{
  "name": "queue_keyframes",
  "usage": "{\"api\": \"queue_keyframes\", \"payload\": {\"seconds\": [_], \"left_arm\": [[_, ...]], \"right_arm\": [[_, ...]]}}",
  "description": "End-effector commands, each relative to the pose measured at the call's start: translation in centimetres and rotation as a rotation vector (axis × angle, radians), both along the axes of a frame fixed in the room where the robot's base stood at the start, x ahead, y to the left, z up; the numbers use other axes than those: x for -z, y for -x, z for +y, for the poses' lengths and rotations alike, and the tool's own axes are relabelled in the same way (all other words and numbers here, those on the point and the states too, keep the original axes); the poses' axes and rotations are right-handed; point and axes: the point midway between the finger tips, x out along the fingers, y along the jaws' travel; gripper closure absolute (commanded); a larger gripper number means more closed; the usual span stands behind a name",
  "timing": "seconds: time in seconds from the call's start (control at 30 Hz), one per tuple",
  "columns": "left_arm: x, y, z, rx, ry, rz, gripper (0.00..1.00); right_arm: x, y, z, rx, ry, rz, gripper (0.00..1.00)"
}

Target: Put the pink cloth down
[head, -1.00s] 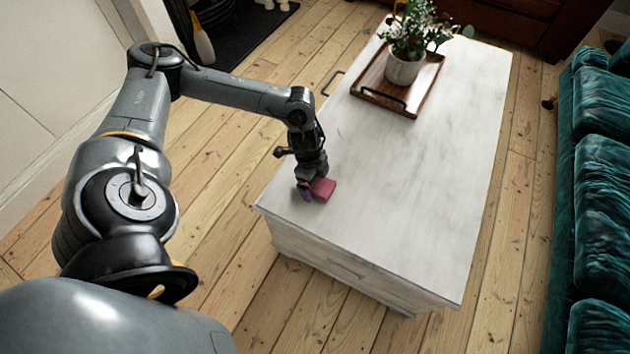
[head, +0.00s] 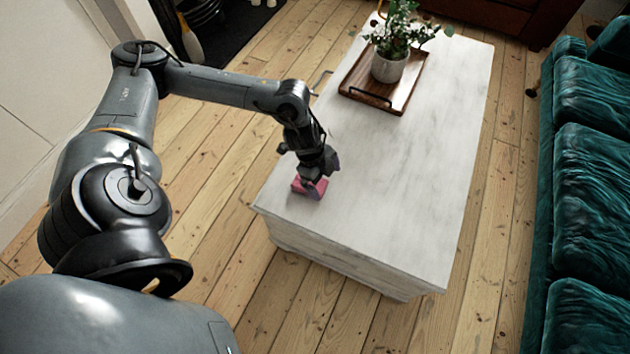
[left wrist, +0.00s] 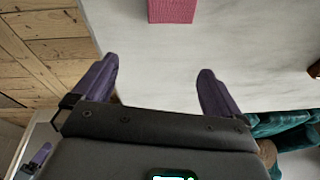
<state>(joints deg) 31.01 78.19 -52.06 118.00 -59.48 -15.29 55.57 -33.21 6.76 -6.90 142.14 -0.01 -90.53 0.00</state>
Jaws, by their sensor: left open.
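The pink cloth (head: 309,188) is a small, flat-sided folded block. It lies on the white table (head: 400,190) near the table's left front corner. In the left wrist view the cloth (left wrist: 172,10) is cut off by the top edge, beyond the fingertips and apart from them. My left gripper (head: 319,171) is just behind the cloth in the head view and partly overlaps it there. In the left wrist view my left gripper (left wrist: 158,67) has its two purple fingers spread wide, with only bare tabletop between them.
A wooden tray (head: 408,92) with a potted plant (head: 390,66) stands at the table's far end. The table's middle and front are clear. A teal sofa (head: 585,190) stands on the right, across a strip of floorboards (head: 500,220).

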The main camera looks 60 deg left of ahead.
Motion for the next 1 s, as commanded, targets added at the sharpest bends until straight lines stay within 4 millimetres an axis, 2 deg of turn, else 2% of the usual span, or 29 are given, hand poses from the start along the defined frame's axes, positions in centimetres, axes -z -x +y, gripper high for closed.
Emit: {"api": "queue_keyframes", "payload": {"seconds": [0.03,0.13,0.2,0.3,0.37,0.43,0.53,0.7,0.9,1.0], "left_arm": [[1.0,-0.4,-4.1,0.054,0.044,-0.05,0.01],[1.3,-1.7,-11.9,0.113,0.122,-0.197,0.01],[0.5,-2.3,-17.0,0.102,0.179,-0.302,0.01],[-1.5,-2.7,-21.8,0.001,0.237,-0.414,0.01],[-2.6,-2.7,-23.0,-0.097,0.253,-0.451,0.01],[-3.5,-2.4,-23.0,-0.235,0.252,-0.456,0.01],[-3.5,-0.9,-21.2,-0.439,0.222,-0.4,0.01],[-1.8,3.7,-17.1,-0.72,0.148,-0.215,0.01],[-0.3,8.5,-14.5,-0.886,0.093,-0.038,0.01],[0.0,9.5,-14.0,-0.917,0.083,-0.001,0.01]], "right_arm": [[0.1,0.0,0.0,-0.001,0.001,0.0,0.57],[0.1,0.0,-0.1,-0.002,0.003,0.001,0.57],[0.1,0.0,-0.1,-0.004,0.005,0.0,0.57],[0.1,0.0,-0.2,-0.005,0.007,0.001,0.57],[0.1,0.0,-0.2,-0.005,0.008,0.001,0.57],[0.1,0.0,-0.2,-0.005,0.008,0.001,0.57],[0.1,0.0,-0.2,-0.004,0.007,0.001,0.57],[0.1,0.0,-0.1,-0.001,0.003,0.001,0.57],[0.1,0.0,0.0,0.001,0.0,0.001,0.57],[0.1,0.0,0.0,0.001,-0.001,0.001,0.57]]}}
